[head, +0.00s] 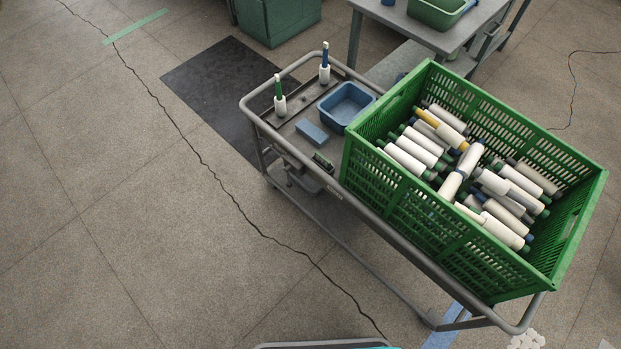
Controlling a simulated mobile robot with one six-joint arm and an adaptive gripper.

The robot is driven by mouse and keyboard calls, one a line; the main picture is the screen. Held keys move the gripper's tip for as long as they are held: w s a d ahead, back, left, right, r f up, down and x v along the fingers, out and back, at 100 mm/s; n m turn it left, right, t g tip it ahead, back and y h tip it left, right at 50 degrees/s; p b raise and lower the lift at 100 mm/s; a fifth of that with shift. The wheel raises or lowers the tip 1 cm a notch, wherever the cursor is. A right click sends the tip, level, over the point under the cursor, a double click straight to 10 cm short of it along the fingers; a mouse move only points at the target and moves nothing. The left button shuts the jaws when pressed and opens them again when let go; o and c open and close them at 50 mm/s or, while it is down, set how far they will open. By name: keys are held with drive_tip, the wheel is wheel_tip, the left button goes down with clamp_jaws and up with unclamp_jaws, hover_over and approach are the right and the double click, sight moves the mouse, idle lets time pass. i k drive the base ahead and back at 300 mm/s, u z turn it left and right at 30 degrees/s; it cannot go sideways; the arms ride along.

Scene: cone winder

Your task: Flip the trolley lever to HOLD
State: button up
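The grey metal trolley (347,200) stands right of centre, running from upper left to lower right. A small dark green and black piece (322,162) sits at its near long edge, beside the crate. A dark bracket-like part (289,176) shows below the deck at the left end. I cannot tell whether either is the lever. No HOLD marking is readable. A small pale mark (335,192) on the side rail is too small to read. My gripper is not in view.
A green crate (400,205) full of yarn bobbins covers most of the trolley. A blue bin (345,105), a blue block (311,132) and two upright spindles (280,103) occupy its left end. A grey table (415,32) stands behind. The floor to the left is clear.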

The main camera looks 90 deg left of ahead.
sight(288, 178)
drive_tip(key=u, duration=0.65)
drive_tip(key=i, duration=0.1)
drive_tip(key=u, duration=3.7)
